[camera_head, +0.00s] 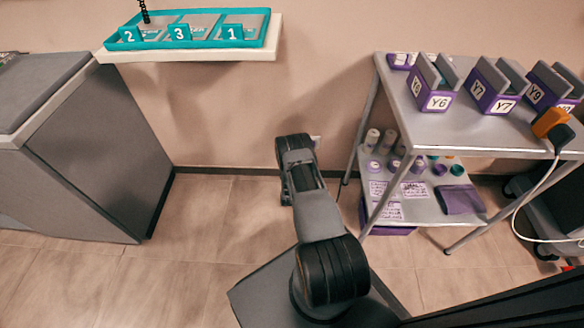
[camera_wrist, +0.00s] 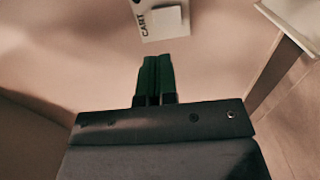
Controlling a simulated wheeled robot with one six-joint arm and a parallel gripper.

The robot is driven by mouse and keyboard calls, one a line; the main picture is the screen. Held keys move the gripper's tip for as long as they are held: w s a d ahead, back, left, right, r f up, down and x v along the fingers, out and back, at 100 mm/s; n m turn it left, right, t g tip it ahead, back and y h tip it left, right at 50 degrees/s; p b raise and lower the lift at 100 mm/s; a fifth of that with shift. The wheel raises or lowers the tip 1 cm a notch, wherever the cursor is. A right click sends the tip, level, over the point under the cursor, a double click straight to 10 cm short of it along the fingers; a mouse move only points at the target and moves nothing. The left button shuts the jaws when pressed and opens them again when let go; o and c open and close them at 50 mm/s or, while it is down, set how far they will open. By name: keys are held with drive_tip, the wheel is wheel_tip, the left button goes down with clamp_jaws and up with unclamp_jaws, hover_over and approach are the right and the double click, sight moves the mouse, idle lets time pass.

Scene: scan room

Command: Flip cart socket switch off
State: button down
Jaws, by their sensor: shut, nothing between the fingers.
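The cart socket (camera_wrist: 160,30) is a pale plate on the wall at the top of the wrist view, marked "CART". Its top is cut off by the frame edge, and I cannot tell the position of its switch. In the head view only a small pale bit of the socket (camera_head: 316,138) shows beside my arm. My gripper (camera_wrist: 155,60) has its two dark fingers shut together and empty. The fingertips lie just below the plate in the wrist view, and I cannot tell whether they touch the wall. In the head view my arm hides the fingers.
A metal cart (camera_head: 425,122) with purple labelled holders stands right of my arm, bottles on its lower shelf. An orange plug (camera_head: 545,122) with a black connector and white cable sits at its right. A wall shelf (camera_head: 190,54) holds a teal tray. A grey cabinet (camera_head: 95,150) stands left.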

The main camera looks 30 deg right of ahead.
drive_tip(key=shift+p+v, duration=0.5)
drive_tip(key=shift+v, duration=1.75)
